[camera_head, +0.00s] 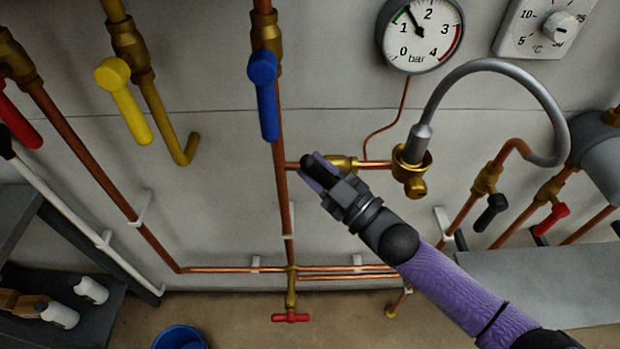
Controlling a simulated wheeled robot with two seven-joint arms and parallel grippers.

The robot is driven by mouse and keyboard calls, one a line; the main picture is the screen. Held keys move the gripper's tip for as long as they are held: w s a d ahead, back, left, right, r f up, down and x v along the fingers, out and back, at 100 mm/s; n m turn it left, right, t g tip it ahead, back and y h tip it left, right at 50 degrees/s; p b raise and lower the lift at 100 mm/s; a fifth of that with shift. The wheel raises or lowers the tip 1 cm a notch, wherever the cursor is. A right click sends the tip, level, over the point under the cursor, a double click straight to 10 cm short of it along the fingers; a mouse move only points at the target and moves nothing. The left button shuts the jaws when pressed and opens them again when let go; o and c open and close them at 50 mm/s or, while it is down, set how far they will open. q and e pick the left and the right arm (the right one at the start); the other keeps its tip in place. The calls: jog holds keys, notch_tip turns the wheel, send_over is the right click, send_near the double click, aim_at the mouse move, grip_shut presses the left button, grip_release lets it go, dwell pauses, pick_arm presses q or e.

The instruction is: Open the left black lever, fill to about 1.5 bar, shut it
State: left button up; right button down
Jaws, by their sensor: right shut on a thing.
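The left black lever (308,160) is on a brass valve (342,163) in the short copper branch left of the grey braided hose. Only its dark end shows clearly; my fingers hide the rest. My right gripper (323,176) is shut on this lever, and its arm comes in from the lower right. The lever's exact angle to the pipe is hard to tell. The round pressure gauge (422,34) hangs above, its needle pointing a little past 1 bar. The braided hose (497,65) arches right from a brass fitting (411,168). My left gripper is not in view.
A blue lever (264,95) hangs close above left, and a yellow one (124,100) farther left. Another black lever (490,213) and a red lever (552,219) are at right. A red tap (290,318) and blue bucket (180,338) are below. A dial (543,29) is at upper right.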

jog(key=d+m+t+b, duration=0.1)
jog(key=m+t+b, duration=0.1)
jog(key=shift+d+r+m, duration=0.1)
jog(key=shift+d+m, duration=0.05)
jog(key=shift+m, duration=0.25)
jog(key=m+t, duration=0.1)
jog(key=d+m+t+b, duration=0.1)
jog(key=m+t, duration=0.1)
jog(key=shift+d+r+m+b, duration=0.2)
jog(key=shift+r+m+b, duration=0.05)
jog(key=shift+m+b, duration=0.1)
jog(key=shift+d+r+m+t+h+b, duration=0.1)
jog(key=shift+d+m+t+h+b, duration=0.25)
jog(key=shift+m+t+h, duration=0.35)
jog(key=shift+m, duration=0.25)
jog(key=shift+t, duration=0.3)
jog(key=shift+c, duration=2)
grip_release()
jog(key=shift+d+r, duration=0.1)
jog(key=v, duration=1)
jog(key=shift+b, duration=0.4)
